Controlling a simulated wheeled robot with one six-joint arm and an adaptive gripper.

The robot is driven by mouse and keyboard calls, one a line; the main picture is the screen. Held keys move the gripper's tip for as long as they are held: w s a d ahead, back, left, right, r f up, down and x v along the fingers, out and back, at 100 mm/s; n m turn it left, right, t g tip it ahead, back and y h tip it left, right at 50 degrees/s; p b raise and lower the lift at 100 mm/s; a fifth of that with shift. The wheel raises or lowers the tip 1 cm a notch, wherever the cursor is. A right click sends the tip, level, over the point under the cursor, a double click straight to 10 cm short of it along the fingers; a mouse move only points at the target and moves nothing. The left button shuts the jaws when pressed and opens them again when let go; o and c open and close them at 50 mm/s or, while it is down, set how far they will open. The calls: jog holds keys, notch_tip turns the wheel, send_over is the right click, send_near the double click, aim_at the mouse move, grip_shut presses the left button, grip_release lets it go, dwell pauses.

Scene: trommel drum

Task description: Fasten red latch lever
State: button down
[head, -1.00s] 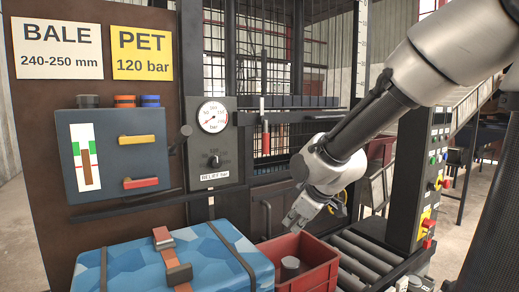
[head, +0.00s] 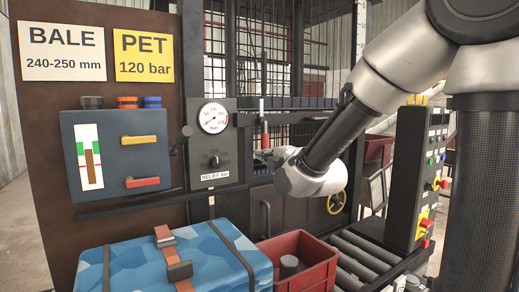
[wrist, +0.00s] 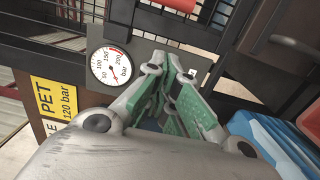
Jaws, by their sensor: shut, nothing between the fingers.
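A red handle (head: 265,133) hangs upright on a dark rod at the cage front, right of the pressure gauge. A second red lever (head: 142,182) lies level on the grey box. I cannot tell which is the latch lever. My gripper (head: 266,156) is just below the hanging red handle, partly hidden by my wrist; whether they touch is unclear. In the wrist view my gripper (wrist: 166,82) has its green-padded fingers together and empty. A red bar (wrist: 178,4) shows at the top edge there, beyond the fingers.
The gauge (head: 213,118) sits on a dark panel with a relief knob (head: 214,161). A yellow lever (head: 138,140) is above the red one on the grey box. A blue case (head: 215,250) and red crate (head: 310,248) stand below. A control post (head: 415,180) stands right.

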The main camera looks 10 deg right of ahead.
jog(key=shift+w, duration=0.1)
jog(key=w, duration=0.7)
jog(key=w+d, duration=0.1)
jog(key=w, duration=0.3)
jog(key=shift+w, duration=0.2)
